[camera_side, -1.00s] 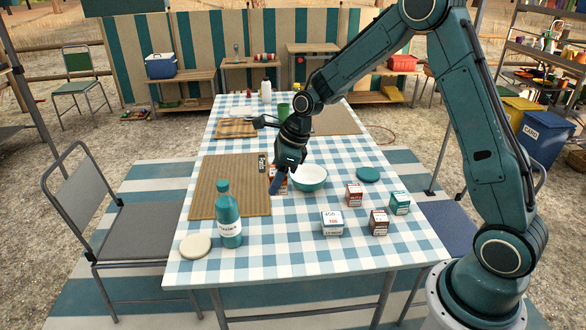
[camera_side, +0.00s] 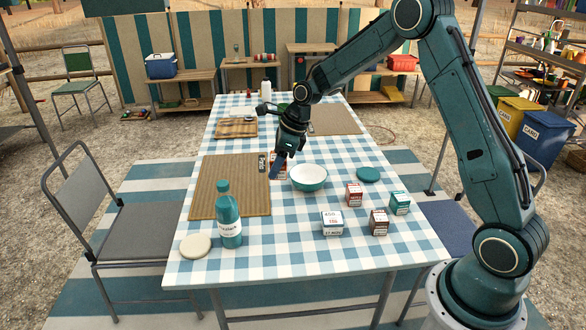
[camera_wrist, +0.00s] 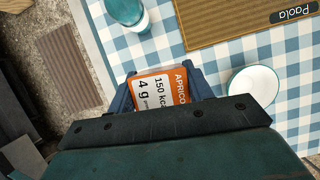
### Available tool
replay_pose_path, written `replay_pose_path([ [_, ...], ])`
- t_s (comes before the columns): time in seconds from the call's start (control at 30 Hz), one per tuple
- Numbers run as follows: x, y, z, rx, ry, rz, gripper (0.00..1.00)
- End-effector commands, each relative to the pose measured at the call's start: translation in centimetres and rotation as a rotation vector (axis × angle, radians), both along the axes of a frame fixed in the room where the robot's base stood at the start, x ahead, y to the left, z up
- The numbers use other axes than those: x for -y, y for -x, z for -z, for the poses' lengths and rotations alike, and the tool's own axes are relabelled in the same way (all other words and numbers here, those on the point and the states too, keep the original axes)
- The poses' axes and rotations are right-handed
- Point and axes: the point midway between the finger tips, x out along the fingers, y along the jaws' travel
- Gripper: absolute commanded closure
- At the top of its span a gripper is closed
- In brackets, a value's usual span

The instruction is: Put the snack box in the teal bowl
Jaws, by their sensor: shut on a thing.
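My gripper (camera_side: 277,172) is shut on the snack box (camera_side: 281,158), which is orange and white. In the wrist view the box (camera_wrist: 160,92) sits between the blue fingers (camera_wrist: 163,85), its printed face showing "APRICO", "150 kc" and "4 g". In the side view the box is partly hidden by the fingers. The teal bowl (camera_side: 310,184), white inside, stands on the checked cloth just right of and nearer than the box. The bowl (camera_wrist: 253,88) also shows to the right of the gripper in the wrist view and looks empty. The box is not over the bowl.
Several small boxes, including a red one (camera_side: 354,194) and a white one (camera_side: 332,223), stand right and front of the bowl. A teal disc (camera_side: 368,174) lies right of it. A brown mat (camera_side: 215,185), a teal bottle (camera_side: 229,220) and a pale disc (camera_side: 195,246) are left.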

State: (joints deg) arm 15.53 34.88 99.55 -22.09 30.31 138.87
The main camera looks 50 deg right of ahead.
Motion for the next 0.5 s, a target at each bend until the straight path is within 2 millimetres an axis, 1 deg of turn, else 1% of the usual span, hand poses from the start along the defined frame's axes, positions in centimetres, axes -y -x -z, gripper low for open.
replay_pose_path([
  [0.03, 1.3, -0.8, -0.1, 0.002, -0.001, 0.02, 0.74],
  [0.2, 5.3, -3.0, -0.4, 0.003, -0.005, 0.077, 0.74],
  [0.37, 9.4, -4.6, -0.6, 0.002, -0.006, 0.131, 0.74],
  [0.5, 13.2, -5.7, -0.8, 0.002, -0.004, 0.181, 0.74],
])
